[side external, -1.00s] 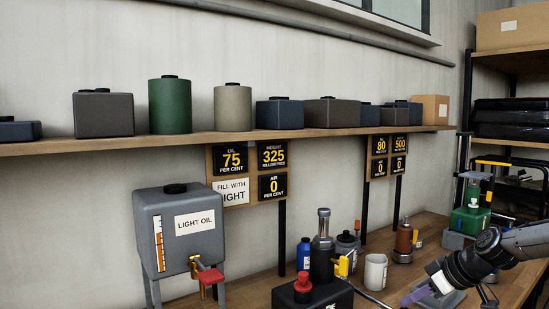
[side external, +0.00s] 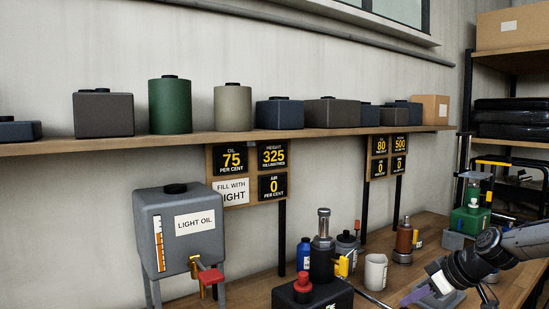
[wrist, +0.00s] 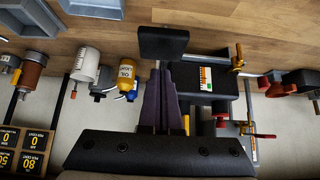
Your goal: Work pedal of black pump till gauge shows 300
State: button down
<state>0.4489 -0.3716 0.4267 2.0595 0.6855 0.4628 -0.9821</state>
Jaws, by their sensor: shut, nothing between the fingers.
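The black pump (side external: 320,292) stands on the bench at bottom centre, with a red knob on its base and an upright cylinder (side external: 322,262) behind. Its base is cut off by the frame's lower edge. A flat black plate, which looks like its pedal (wrist: 163,43), shows in the wrist view at the end of a thin bar. The height gauge (side external: 272,155) reads 325 millimetres. My gripper (side external: 408,299) is low at the right; in the wrist view its purple fingers (wrist: 158,75) are together and empty, pointing at the plate. I cannot tell whether they touch it.
The near board also shows oil 75 per cent and air 0. A second board (side external: 388,157) shows 80, 500 and zeros. A grey light oil tank (side external: 180,240) stands left. A white cup (side external: 376,272), a blue bottle (side external: 304,254) and a brown-bodied jack (side external: 404,240) stand nearby.

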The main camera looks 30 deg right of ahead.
jog(key=shift+f, duration=0.1)
dwell(0.4)
jog(key=shift+f, duration=1.3)
